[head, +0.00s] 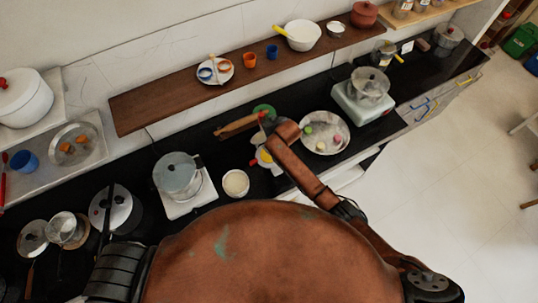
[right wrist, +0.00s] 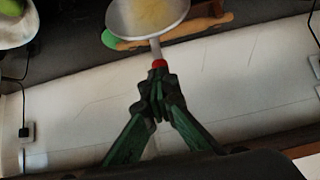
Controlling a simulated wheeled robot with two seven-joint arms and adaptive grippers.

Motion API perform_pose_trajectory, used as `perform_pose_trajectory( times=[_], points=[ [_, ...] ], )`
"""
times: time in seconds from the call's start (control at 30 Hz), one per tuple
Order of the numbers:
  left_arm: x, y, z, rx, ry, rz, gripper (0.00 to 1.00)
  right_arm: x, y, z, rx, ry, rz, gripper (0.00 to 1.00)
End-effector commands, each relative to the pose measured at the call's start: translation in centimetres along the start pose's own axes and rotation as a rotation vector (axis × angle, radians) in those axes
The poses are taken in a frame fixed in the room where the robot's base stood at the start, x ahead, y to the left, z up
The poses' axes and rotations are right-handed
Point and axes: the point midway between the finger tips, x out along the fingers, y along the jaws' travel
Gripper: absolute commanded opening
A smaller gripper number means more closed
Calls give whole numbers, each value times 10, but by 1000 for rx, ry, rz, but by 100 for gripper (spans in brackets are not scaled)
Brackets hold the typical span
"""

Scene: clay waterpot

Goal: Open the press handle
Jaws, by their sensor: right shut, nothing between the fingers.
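I cannot tell which part in view is the press handle. My right arm reaches over the counter, and its gripper (head: 266,124) is near a wooden board or pin and a green round thing (head: 264,109). In the right wrist view the right gripper (right wrist: 157,88) has its green fingers drawn together, with nothing between them. Just beyond the fingertips is the red tip of a pale handle (right wrist: 157,52) on a shallow pan (right wrist: 148,14). I cannot tell whether they touch. My left gripper is out of view.
A lidded silver pot (head: 178,172) on a white stand and a dark-handled pot (head: 118,212) stand left on the black counter. A white bowl (head: 235,183) and a round plate (head: 325,131) are near my right arm. A brown shelf (head: 160,107) runs along the wall.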

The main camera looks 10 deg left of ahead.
Motion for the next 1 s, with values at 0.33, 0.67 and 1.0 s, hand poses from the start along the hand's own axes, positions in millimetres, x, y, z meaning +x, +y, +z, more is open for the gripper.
perform_pose_trajectory(
  times=[0.33, 0.67, 1.0],
  points=[
    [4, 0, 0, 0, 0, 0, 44, 4, 0, -7, 0, 0, 0, 0],
    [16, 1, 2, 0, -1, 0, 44, 15, -1, -16, -1, 1, -1, 0],
    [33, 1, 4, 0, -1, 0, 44, 28, 0, -31, -2, 1, -1, 0]
  ],
)
